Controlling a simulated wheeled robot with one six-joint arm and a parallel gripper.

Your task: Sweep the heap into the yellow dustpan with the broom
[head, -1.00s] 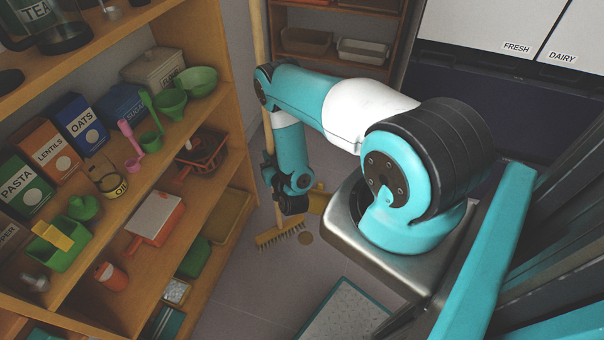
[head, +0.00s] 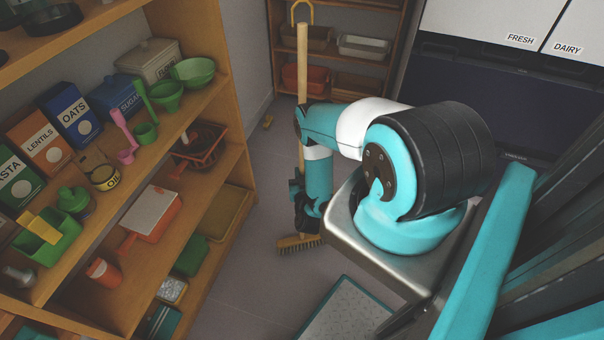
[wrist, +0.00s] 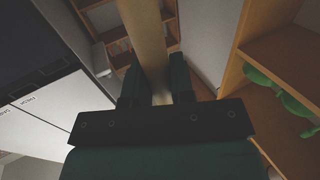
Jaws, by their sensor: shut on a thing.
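The broom has a long wooden handle (head: 302,70) and a yellow-brown head with dark bristles (head: 298,242), resting at floor level beside my steel base. It stands nearly upright. My gripper (head: 298,187) is shut on the handle low down, partly hidden by my teal arm. In the wrist view my gripper (wrist: 155,80) has a finger on each side of the handle (wrist: 143,30). The heap and the dustpan cannot be made out now; my arm and base cover the floor right of the broom head.
An open maple shelf (head: 225,130) with boxes, bowls and scoops runs along the left. Another shelf (head: 335,75) stands at the back. A small yellow object (head: 267,122) lies by the wall. Grey floor between is clear.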

